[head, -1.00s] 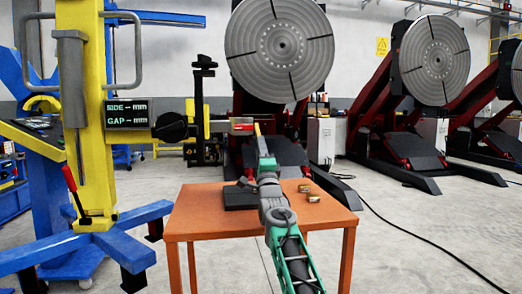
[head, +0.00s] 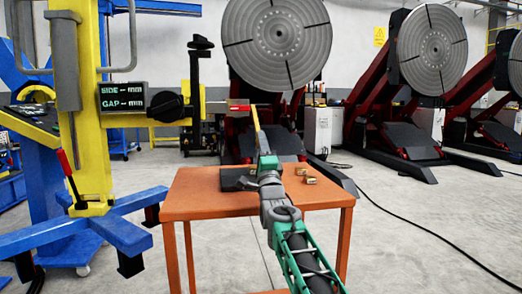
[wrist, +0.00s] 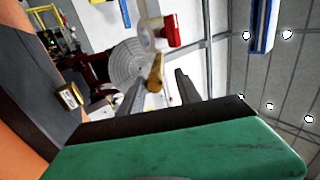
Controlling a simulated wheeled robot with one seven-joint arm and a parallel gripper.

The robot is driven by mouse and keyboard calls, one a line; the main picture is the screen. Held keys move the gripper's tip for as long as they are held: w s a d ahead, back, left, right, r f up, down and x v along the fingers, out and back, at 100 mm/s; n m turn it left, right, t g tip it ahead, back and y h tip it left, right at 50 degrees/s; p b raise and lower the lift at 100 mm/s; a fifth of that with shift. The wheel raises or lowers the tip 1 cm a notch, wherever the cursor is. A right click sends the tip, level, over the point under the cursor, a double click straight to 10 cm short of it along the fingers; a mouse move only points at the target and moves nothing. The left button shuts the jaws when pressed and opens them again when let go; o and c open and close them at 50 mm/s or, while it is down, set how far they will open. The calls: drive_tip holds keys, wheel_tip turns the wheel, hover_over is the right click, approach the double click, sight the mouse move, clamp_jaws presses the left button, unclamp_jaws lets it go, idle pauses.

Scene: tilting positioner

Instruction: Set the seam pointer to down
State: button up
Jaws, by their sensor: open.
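A brass-coloured tapered bar, which looks like the seam pointer (head: 256,122), stands between the red-and-white block (head: 240,107) and my gripper (head: 264,153) in the head view. In the wrist view the pointer (wrist: 155,72) appears between the two grey fingers of my gripper (wrist: 158,92), with the red block (wrist: 170,31) beyond it. My gripper is open. I cannot tell whether a finger touches the pointer. My gripper hides part of the lower end of the bar in the head view.
An orange table (head: 190,195) stands under my arm, with a dark block (head: 236,180) and small brass pieces (head: 310,180) on it. A yellow column (head: 85,120) with a "SIDE / GAP" display (head: 122,96) and black knob (head: 168,106) stands left. Large disc positioners (head: 278,40) stand behind.

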drive_tip(key=shift+s+f, duration=0.2)
drive_tip(key=shift+s, duration=0.05)
drive_tip(key=shift+f+b+v, duration=0.25)
drive_tip(key=shift+b+v, duration=1.45)
drive_tip(key=shift+v, duration=2.75)
drive_tip(key=shift+w, duration=0.15)
